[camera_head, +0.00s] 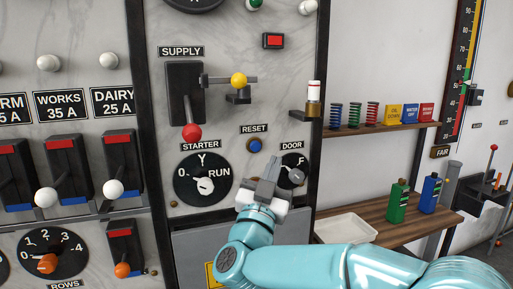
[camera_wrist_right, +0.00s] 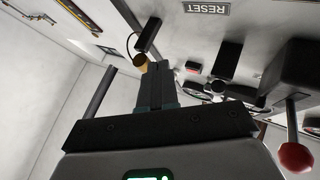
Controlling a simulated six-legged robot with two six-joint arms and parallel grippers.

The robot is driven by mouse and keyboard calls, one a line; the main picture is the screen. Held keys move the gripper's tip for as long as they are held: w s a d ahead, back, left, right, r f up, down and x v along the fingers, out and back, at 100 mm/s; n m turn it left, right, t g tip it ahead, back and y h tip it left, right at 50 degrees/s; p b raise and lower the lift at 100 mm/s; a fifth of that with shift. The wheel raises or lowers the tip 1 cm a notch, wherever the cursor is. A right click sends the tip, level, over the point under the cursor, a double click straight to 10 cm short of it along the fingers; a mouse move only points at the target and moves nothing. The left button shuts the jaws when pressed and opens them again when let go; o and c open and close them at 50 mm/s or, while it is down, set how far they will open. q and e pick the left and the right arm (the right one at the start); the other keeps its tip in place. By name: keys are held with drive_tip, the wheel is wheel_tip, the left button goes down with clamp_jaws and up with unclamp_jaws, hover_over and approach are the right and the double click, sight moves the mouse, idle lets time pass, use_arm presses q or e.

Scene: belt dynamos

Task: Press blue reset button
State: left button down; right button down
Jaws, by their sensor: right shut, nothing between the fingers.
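The blue reset button (camera_head: 255,145) sits in a dark ring on the pale marble panel, just under the RESET label (camera_head: 254,129). My right gripper (camera_head: 271,162) is shut and empty, its fingers pointing up the panel. In the head view its tips are just below and right of the button, with a small gap in the picture; the depth between them is hard to judge. In the right wrist view the shut fingers (camera_wrist_right: 158,66) point up, and the RESET label (camera_wrist_right: 207,8) shows upside down at the top edge. The button is not in that view. My left gripper is not in view.
The SUPPLY lever with its red knob (camera_head: 191,132) is left of the button. The STARTER dial (camera_head: 185,172) is below left. The DOOR dial (camera_head: 292,177) is close right of my gripper, partly covered. A brass-and-white fitting (camera_head: 314,100) juts out at upper right.

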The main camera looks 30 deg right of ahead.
sight(256, 146)
drive_tip(key=shift+w+d+p, duration=0.35)
drive_tip(key=shift+w+p, duration=0.35)
drive_tip(key=shift+w, duration=0.75)
drive_tip(key=shift+w+d+p, duration=0.3)
drive_tip(key=shift+w+p, duration=0.45)
drive_tip(key=shift+w, duration=0.65)
drive_tip(key=shift+w+d+p, duration=0.35)
drive_tip(key=shift+w+p, duration=0.35)
drive_tip(key=shift+w, duration=0.75)
drive_tip(key=shift+w+d, duration=0.1)
drive_tip(key=shift+w, duration=0.35)
